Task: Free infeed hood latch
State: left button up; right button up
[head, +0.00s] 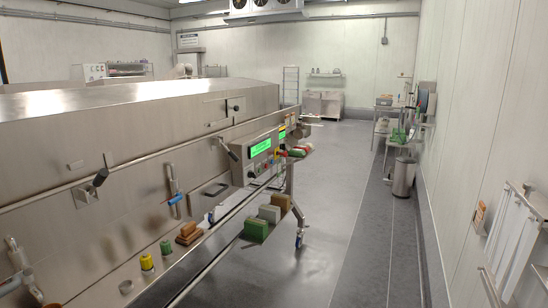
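A long stainless steel tunnel with a hood (140,120) fills the left side. A dark lever latch (100,177) sits on a square plate on the hood's near part, tilted up. A second dark lever (230,152) sits farther along the hood's lower edge. I cannot tell from any label which one is the infeed latch. The hood looks closed along its lower edge. Neither of my grippers can be made out in this view.
A control panel with green screens (261,147) juts out beyond the levers. A blue-tipped handle (174,199) hangs on the tunnel's side. Coloured blocks (257,229) sit on a side shelf. A bin (403,176) stands far right. The floor between is clear.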

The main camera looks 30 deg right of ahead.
aim_at(232, 155)
jog(key=z, duration=1.85)
jog(key=i, duration=2.25)
jog(key=u, duration=1.9)
